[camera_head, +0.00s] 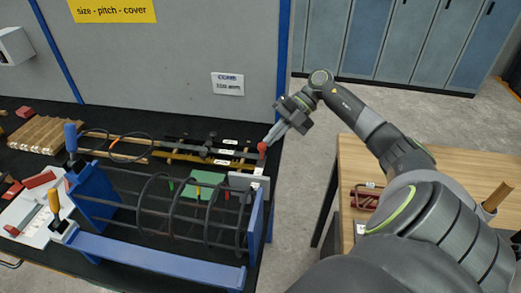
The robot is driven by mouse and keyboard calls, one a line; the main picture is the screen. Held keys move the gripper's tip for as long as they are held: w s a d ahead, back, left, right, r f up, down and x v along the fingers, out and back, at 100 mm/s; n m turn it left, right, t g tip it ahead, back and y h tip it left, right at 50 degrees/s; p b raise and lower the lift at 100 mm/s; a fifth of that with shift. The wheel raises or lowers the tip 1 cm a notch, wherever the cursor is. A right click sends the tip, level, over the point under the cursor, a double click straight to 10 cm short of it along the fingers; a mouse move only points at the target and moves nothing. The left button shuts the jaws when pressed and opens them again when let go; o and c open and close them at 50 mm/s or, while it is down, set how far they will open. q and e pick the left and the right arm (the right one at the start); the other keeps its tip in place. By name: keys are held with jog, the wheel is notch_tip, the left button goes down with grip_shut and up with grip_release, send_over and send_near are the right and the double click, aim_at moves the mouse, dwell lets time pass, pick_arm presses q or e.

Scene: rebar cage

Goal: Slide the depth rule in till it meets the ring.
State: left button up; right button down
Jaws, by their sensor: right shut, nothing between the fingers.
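The rebar cage (172,215) lies in a blue frame (150,258), with long dark bars and several dark rings. The ring at its right end (241,222) is beside the frame's right blue plate (256,218). A pale upright piece with a red knob (262,147) stands at that plate, by a grey block (240,180); it looks like the depth rule, but I cannot tell for sure. Whether it touches the ring is too small to tell. My right gripper (270,143) is shut and empty, its tips close beside the red knob. My left gripper is out of view.
Rods and bars (190,152) lie behind the cage on the black table. A blue-handled tool (71,137) stands at the frame's left plate. A wooden bench (352,165) with a red item (365,197) is at the right. Floor shows between the tables.

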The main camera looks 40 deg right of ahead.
jog(key=shift+w+d+r+b, duration=0.55)
jog(key=shift+w+d+r, duration=0.2)
jog(key=shift+d+r, duration=0.15)
